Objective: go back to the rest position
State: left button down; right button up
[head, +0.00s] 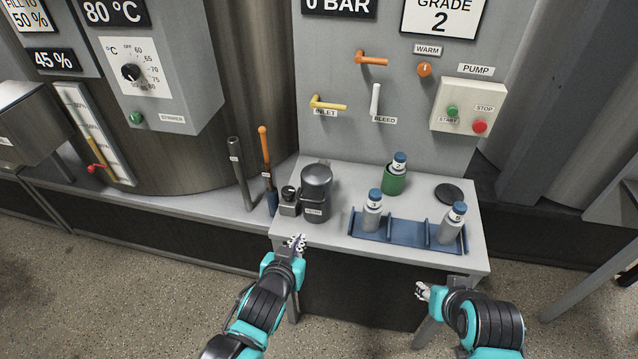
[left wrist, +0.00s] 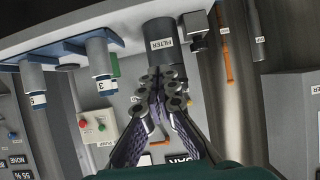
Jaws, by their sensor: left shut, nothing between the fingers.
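My left gripper (head: 297,243) is shut and empty, just in front of the small table's front edge, below the dark filter housing (head: 316,190). In the left wrist view my left gripper (left wrist: 161,82) has its fingertips together, with the filter housing (left wrist: 161,40) behind them. My right gripper (head: 423,291) is in front of the table at the lower right, apart from everything. It is small in the head view, and its finger state is unclear.
The small table (head: 330,240) bears a blue rack (head: 402,234) with two blue-capped bottles, a third bottle in a green cup (head: 392,182), and a black disc (head: 449,194). Behind stands a panel with an orange lever (head: 372,60), yellow lever (head: 328,104) and pump box (head: 467,108). Floor in front is clear.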

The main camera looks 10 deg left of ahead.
pick_arm(q)
jog(key=shift+w, duration=0.15)
pick_arm(e)
jog(key=shift+w, duration=0.2)
pick_arm(q)
jog(key=s+a+r+g, duration=0.2)
jog(key=s+a+g, duration=0.2)
jog(key=s, duration=0.5)
jog(key=shift+a+r+n+g+y, duration=0.3)
jog(key=shift+r+g, duration=0.1)
jog(key=shift+g, duration=0.3)
